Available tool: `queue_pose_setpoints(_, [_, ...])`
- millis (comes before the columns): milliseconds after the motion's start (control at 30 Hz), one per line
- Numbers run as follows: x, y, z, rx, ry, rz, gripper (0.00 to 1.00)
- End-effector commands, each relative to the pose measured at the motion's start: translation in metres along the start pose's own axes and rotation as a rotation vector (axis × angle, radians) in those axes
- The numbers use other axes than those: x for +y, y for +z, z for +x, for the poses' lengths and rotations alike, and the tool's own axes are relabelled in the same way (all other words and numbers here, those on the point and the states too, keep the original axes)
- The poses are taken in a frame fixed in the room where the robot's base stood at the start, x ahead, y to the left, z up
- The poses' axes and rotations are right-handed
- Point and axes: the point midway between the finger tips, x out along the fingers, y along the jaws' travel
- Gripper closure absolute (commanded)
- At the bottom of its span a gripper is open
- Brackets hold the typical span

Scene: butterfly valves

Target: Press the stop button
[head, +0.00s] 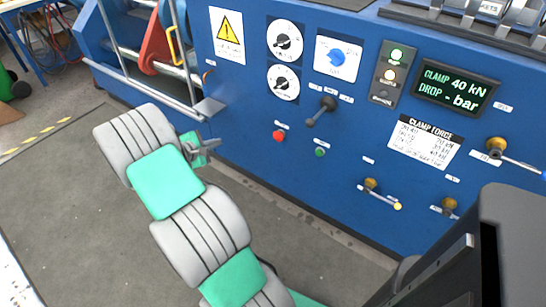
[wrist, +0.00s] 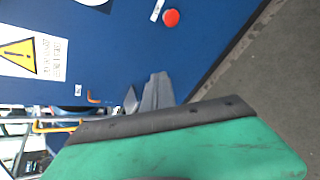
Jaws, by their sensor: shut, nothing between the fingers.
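The red button (head: 279,135), which looks like the stop button, sits low on the blue panel, left of a small green button (head: 320,152). The red button also shows near the top of the wrist view (wrist: 171,18). My gripper (head: 209,148) is in front of the panel, to the left of the red button and slightly lower in the head view. It is apart from the button. The grey fingers also show in the wrist view (wrist: 152,93), shut and empty. Part of the gripper is hidden behind my own wrist in the head view.
A black lever (head: 322,108) sticks out above and right of the red button. Dials (head: 285,42), a lit display (head: 453,87) and brass valves (head: 372,186) are on the panel. A metal rail and ledge (head: 208,108) stand out at its left. The floor in front is clear.

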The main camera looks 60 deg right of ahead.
Motion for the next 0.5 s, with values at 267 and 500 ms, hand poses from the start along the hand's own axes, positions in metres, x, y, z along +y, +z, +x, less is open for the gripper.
queue_pose_setpoints(267, [-0.107,0.014,0.142,-0.443,0.123,-0.739,1.0])
queue_pose_setpoints(500, [-0.115,0.02,0.149,-0.512,0.13,-0.874,1.0])
